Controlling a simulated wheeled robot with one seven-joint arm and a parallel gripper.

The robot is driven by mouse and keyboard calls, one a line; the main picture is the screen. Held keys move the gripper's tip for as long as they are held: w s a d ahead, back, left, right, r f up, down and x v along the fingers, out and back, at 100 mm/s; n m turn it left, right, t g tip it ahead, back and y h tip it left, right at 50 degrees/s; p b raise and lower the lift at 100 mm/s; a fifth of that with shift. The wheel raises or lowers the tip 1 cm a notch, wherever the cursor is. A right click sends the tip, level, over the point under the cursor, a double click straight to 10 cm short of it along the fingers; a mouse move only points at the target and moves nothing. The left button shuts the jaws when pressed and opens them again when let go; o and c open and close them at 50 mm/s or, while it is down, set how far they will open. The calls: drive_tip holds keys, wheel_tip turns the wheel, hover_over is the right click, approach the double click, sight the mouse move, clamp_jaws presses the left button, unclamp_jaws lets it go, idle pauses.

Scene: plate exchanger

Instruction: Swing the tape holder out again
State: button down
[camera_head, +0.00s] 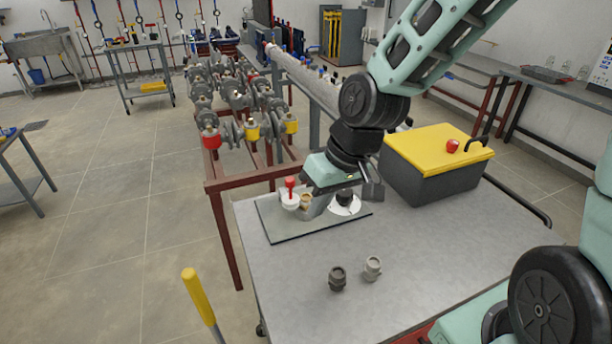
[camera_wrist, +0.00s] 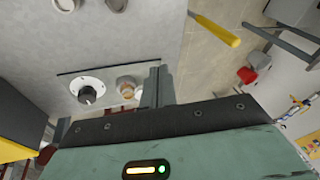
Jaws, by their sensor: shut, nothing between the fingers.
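A flat grey-green board (camera_head: 280,232) lies on the cart top at its far left and carries small fittings. A white disc with a black knob (camera_head: 345,205) sits at its right; it also shows in the wrist view (camera_wrist: 87,91). Left of it is a small tan-orange round piece (camera_head: 305,201), with a pale rim in the wrist view (camera_wrist: 128,87). A white round piece with an upright red handle (camera_head: 290,194) stands at the left. I cannot tell which piece is the tape holder. My gripper (camera_head: 312,210) is shut and empty, low over the board beside the tan piece. Contact is unclear.
A dark box with a yellow lid (camera_head: 436,152) and a red knob stands at the right of the cart. Two small fittings, dark (camera_head: 337,279) and pale (camera_head: 373,268), stand in front. A valve rack (camera_head: 240,105) is beyond.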

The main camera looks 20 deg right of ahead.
drive_tip(key=w+d+r+m+t+y, duration=0.1)
drive_tip(key=w+d+m+t, duration=0.3)
drive_tip(key=w+d, duration=0.6)
drive_tip(key=shift+w+d+r+m, duration=0.15)
drive_tip(key=shift+d+r+m, duration=0.2)
drive_tip(key=shift+d, duration=0.35)
drive_tip(key=w+a+f+p, duration=0.2)
drive_tip(key=w+a+f, duration=0.4)
drive_tip(key=a+f, duration=0.1)
drive_tip(key=shift+a+f, duration=0.25)
drive_tip(key=shift+f, duration=0.3)
drive_tip(key=shift+s+a, duration=0.1)
